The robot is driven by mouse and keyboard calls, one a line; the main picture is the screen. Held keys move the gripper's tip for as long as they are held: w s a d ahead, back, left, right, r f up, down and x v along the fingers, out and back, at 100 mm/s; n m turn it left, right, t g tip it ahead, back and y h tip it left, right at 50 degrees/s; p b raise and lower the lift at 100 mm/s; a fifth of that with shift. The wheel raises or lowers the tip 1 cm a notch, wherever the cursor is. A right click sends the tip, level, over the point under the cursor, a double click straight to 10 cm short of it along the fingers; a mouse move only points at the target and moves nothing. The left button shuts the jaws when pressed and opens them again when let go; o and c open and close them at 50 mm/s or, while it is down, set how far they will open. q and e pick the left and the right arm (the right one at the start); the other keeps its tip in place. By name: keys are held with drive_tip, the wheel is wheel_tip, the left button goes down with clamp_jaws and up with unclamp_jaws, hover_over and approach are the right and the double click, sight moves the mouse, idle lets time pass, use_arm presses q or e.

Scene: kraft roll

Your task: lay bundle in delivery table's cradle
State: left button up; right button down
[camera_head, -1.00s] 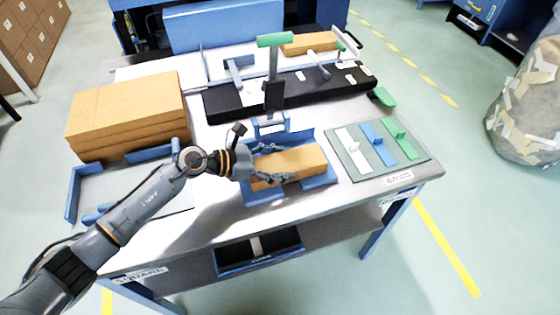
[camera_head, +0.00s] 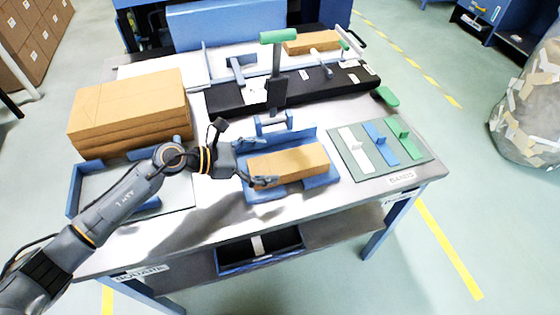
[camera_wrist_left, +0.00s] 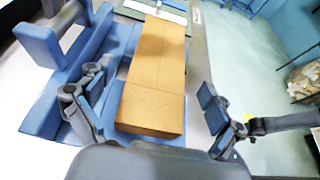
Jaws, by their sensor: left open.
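A brown kraft bundle (camera_head: 290,163) lies in a blue cradle (camera_head: 265,194) at the middle front of the table. My left gripper (camera_head: 256,163) is at the bundle's left end, with its fingers spread apart. In the left wrist view the open fingers (camera_wrist_left: 150,117) stand on either side of the near end of the bundle (camera_wrist_left: 153,70), with a gap visible on the right side. The blue cradle (camera_wrist_left: 50,115) shows to the left and under the bundle there. My right gripper is not in view.
A stack of brown kraft sheets (camera_head: 130,112) and a blue corner frame (camera_head: 75,190) are at the left. A black press bed (camera_head: 235,98) with a green-handled lever (camera_head: 278,37) stands behind. A mat of coloured bands (camera_head: 375,150) lies right. A second bundle (camera_head: 312,41) sits at the back.

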use_arm(q)
drive_tip(key=b+v, duration=0.1)
drive_tip(key=v, duration=0.5)
drive_tip(key=shift+s+a, duration=0.15)
drive_tip(key=shift+a, duration=0.05)
drive_tip(key=shift+s+a+r, duration=0.15)
drive_tip(key=shift+a+r, duration=0.15)
drive_tip(key=shift+a, duration=0.15)
